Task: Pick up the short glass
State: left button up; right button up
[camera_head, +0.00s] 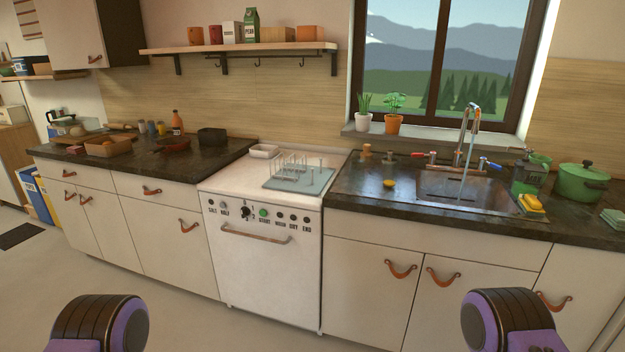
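I cannot make out a short glass anywhere in this view. Small items around the sink and on the left counter are too small to identify surely. Two dark, purple-edged parts of my arms show at the bottom left and bottom right. Neither gripper's fingers are in view, and nothing held is visible.
A wire dish rack (298,170) stands on a blue-grey mat on the white dishwasher (262,262), beside a white dish (264,151). The sink (440,187) has its tap running. A green pot (582,183) stands at right. Open floor lies before the cabinets.

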aim_at(357, 165)
jog(key=u, duration=0.75)
jog(key=i, duration=1.3)
jog(key=z, duration=0.25)
